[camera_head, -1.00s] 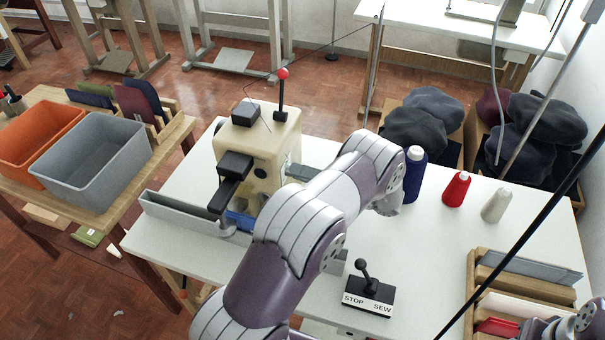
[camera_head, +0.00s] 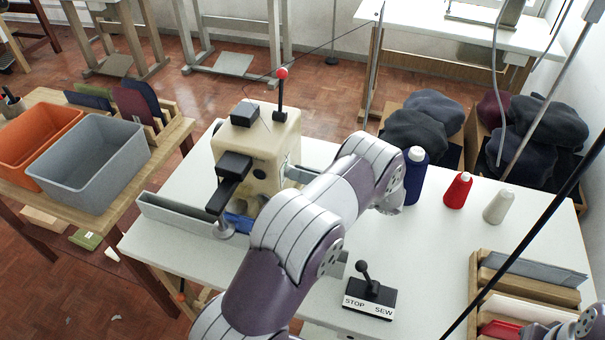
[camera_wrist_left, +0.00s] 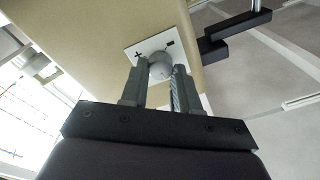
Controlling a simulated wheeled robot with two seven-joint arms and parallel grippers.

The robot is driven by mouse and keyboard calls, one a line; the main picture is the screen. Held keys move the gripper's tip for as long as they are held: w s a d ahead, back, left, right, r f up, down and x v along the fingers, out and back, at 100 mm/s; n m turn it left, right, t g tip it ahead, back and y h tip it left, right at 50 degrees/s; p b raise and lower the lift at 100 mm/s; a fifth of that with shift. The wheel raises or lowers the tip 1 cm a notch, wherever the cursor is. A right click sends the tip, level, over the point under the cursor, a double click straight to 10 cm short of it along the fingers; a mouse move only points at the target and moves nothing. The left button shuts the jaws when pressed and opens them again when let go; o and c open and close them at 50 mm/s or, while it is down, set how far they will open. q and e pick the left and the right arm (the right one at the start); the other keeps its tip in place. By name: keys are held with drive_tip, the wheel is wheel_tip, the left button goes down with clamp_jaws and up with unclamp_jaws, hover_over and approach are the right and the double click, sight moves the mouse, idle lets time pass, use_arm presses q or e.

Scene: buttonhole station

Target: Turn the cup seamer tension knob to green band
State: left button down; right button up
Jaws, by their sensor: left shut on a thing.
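The cup seamer (camera_head: 256,150) is a cream machine on the white table, with black blocks and a red-topped post. In the left wrist view, its tension knob (camera_wrist_left: 160,66) is a round grey knob on a white plate (camera_wrist_left: 146,48) marked plus and minus. My left gripper (camera_wrist_left: 158,74) is shut on the knob, one finger on each side. I cannot see a green band; the fingers and knob cover part of the plate. In the head view, my left arm reaches to the machine's right side and hides the knob. My right gripper is not in view.
A STOP/SEW lever box (camera_head: 369,297) stands in front of the arm. A wooden rack (camera_head: 484,272) is at the table's right. Grey (camera_head: 92,165) and orange bins stand left.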

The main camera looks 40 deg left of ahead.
use_arm(q)
drive_tip(key=shift+f, duration=0.1)
drive_tip(key=c, duration=0.8)
unclamp_jaws()
drive_tip(key=b+v, duration=0.2)
drive_tip(key=v, duration=1.1)
drive_tip(key=shift+s, duration=0.15)
